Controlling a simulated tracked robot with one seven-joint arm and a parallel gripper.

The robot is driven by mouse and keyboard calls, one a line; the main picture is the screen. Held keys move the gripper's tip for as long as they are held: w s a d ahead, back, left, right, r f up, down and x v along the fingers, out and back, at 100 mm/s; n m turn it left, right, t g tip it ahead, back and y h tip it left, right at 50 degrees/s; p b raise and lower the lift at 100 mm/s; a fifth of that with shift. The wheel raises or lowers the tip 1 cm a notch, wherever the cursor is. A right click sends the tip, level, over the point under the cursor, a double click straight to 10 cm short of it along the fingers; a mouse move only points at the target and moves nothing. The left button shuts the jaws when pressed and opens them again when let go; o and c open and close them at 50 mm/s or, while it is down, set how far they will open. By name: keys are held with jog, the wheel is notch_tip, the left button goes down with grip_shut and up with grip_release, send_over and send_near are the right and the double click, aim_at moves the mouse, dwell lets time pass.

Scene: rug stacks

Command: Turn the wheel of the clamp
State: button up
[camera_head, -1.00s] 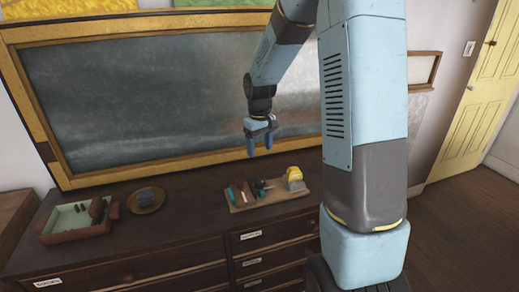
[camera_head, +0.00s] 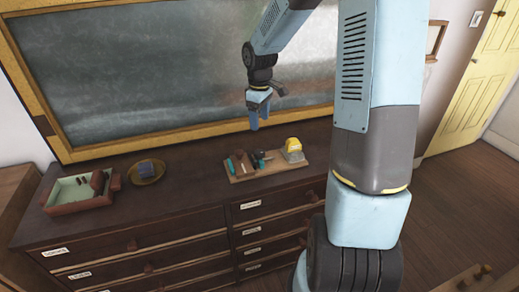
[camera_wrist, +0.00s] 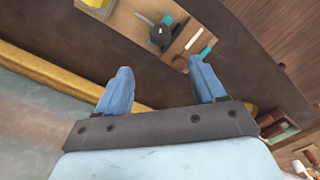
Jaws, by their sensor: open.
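A wooden board (camera_head: 268,172) lies on the dark dresser top and holds several small tools. A dark piece with a round black part (camera_head: 259,156), which looks like the clamp and its wheel, sits mid-board. It also shows near the top of the wrist view (camera_wrist: 161,35). My gripper (camera_head: 260,122) hangs above and behind the board, its blue fingers pointing down. In the wrist view its two fingers (camera_wrist: 160,68) are spread apart with nothing between them. The clamp is apart from the fingers, and its finer shape is too small to tell.
A yellow-topped item (camera_head: 293,148) stands at the board's right end, and teal-handled tools lie beside the dark piece. A dark plate (camera_head: 147,180) and a reddish tray (camera_head: 82,207) stand to the left. The chalkboard (camera_head: 160,85) rises behind. The dresser top between plate and board is clear.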

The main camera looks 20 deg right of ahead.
aim_at(259, 151)
notch_tip(259, 151, down, 14)
jog(key=shift+r, duration=0.15)
dwell(0.4)
jog(key=c, duration=1.1)
jog(key=shift+o, duration=0.2)
jog(key=m, duration=0.5)
jog(key=shift+m, duration=0.3)
jog(key=o, duration=1.1)
jog(key=shift+c, duration=0.2)
notch_tip(259, 151, up, 14)
